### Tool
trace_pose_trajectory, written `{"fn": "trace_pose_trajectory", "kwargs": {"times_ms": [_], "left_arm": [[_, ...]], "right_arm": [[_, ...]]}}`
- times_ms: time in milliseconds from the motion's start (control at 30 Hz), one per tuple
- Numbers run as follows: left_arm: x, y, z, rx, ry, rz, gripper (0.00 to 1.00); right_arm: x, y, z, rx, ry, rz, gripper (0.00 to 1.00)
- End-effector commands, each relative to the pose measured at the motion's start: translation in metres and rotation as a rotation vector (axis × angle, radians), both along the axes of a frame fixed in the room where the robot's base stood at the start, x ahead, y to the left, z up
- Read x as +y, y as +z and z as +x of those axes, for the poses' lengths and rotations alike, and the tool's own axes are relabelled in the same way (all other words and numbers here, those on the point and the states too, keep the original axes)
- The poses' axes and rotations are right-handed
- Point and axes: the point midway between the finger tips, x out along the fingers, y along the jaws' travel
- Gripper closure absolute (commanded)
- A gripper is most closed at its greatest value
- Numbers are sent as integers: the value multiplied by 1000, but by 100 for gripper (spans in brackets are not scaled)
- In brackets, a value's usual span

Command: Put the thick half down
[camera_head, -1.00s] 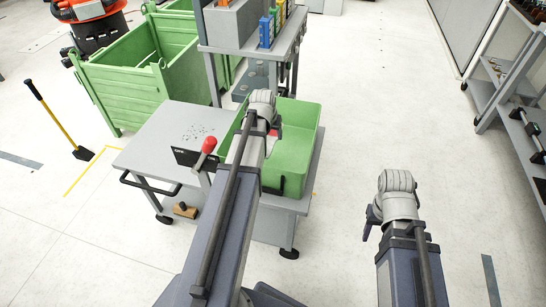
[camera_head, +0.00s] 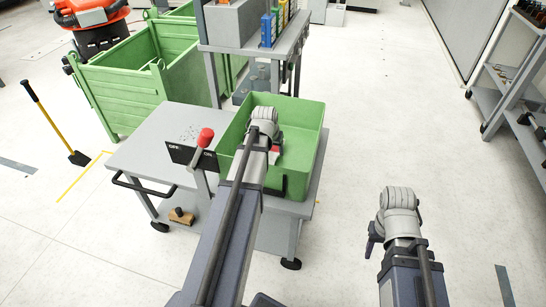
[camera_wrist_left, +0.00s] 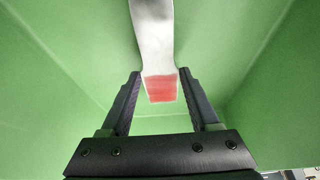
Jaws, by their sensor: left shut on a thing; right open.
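The thick half (camera_wrist_left: 153,40) is a pale grey piece with a red end (camera_wrist_left: 161,87). In the left wrist view it stretches away between the fingers of my left gripper (camera_wrist_left: 160,82), which is shut on it. Green walls of the bin surround it in that view. In the head view my left arm reaches over the green bin (camera_head: 298,180), and a little red of the half (camera_head: 275,150) shows beside the wrist; the arm hides most of it. I cannot tell whether the half touches the bin floor. My right gripper (camera_head: 373,232) is open and empty, away from the cart.
The bin stands on a grey cart (camera_head: 150,150) with a red-knobbed lever (camera_head: 206,137) left of my arm. A large green crate (camera_head: 120,90) and a grey bench (camera_head: 290,45) stand behind. Open floor lies right of the cart.

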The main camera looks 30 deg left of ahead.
Motion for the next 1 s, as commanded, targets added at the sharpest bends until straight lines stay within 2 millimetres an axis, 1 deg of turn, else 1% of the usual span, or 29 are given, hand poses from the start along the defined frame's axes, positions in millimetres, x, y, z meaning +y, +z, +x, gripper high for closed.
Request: {"fn": "trace_pose_trajectory", "kwargs": {"times_ms": [33,100,367,533,567,800,1000], "left_arm": [[0,-14,0,0,0,0,100],[0,-19,0,0,0,0,100],[0,-17,0,0,0,0,100],[0,-22,0,0,0,0,100],[0,-20,0,0,0,0,36],[0,-20,0,0,0,0,9],[0,-20,0,0,0,0,8]], "right_arm": [[0,-14,0,0,1,-1,50],[0,-19,0,-1,1,-3,50],[-1,-17,0,-1,1,-3,50],[-1,-22,0,-1,1,-4,50],[-1,-20,0,-1,1,-4,50],[-1,-20,0,-1,1,-4,50],[-1,-20,0,-1,1,-4,50]]}}
